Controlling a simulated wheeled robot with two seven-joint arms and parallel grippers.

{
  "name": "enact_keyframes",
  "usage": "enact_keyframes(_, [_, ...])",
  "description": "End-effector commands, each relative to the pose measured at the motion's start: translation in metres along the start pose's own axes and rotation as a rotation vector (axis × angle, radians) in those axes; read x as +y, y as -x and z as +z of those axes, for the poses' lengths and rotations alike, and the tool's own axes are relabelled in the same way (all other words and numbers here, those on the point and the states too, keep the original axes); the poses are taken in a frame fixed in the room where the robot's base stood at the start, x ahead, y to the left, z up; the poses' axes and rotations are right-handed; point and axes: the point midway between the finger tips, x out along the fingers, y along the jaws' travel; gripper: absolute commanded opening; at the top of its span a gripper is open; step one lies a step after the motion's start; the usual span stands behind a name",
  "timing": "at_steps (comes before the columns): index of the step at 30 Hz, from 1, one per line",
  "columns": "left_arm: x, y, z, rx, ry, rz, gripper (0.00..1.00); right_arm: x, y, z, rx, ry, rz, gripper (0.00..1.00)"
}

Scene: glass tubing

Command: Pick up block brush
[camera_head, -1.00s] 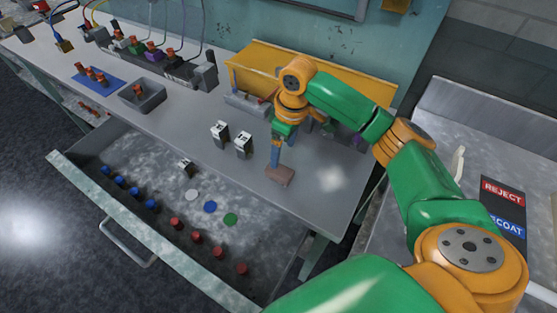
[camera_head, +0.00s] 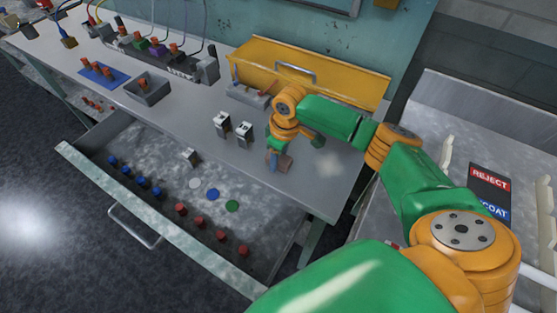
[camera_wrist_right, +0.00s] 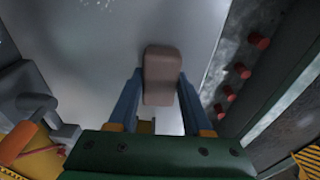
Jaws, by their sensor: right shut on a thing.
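The block brush (camera_head: 285,164) is a small brown block near the front edge of the grey bench, right of the middle of the head view. In the right wrist view the brush (camera_wrist_right: 161,70) lies between the two blue fingers, its far end reaching past their tips. My right gripper (camera_head: 278,160) points down and is shut on the brush; it also shows in the right wrist view (camera_wrist_right: 158,82). The brush is at or very near the bench top; I cannot tell if it is clear of it. My left gripper is not in view.
An open drawer (camera_head: 150,140) holds blue and red pegs and some discs in front of the bench. Two small black-and-white blocks (camera_head: 244,134) stand left of the gripper. A yellow bin (camera_head: 340,85) stands behind the arm. A REJECT sign (camera_head: 489,178) is at the right.

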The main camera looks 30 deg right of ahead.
Motion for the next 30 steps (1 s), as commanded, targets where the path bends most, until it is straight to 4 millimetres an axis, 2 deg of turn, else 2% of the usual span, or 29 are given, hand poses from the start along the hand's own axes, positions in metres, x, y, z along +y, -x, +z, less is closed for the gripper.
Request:
enact_keyframes(8, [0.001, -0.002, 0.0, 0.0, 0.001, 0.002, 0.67, 0.0, 0.003, -0.001, 0.001, 0.0, 0.0, 0.0])
enact_keyframes(13, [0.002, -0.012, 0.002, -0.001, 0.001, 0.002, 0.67, 0.001, 0.028, -0.005, 0.006, 0.0, 0.002, 0.0])
enact_keyframes(20, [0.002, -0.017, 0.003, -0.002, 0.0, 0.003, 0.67, -0.049, 0.087, -0.026, 0.009, 0.008, 0.0, 0.0])
enact_keyframes(24, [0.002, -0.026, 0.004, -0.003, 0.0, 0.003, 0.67, -0.092, 0.104, -0.039, 0.005, 0.009, -0.001, 0.0])
enact_keyframes(27, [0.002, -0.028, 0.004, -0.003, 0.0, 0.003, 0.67, -0.114, 0.115, -0.046, 0.004, 0.006, 0.0, 0.0])
enact_keyframes(30, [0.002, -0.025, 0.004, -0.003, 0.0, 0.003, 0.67, -0.127, 0.122, -0.051, 0.001, 0.003, 0.0, 0.0])
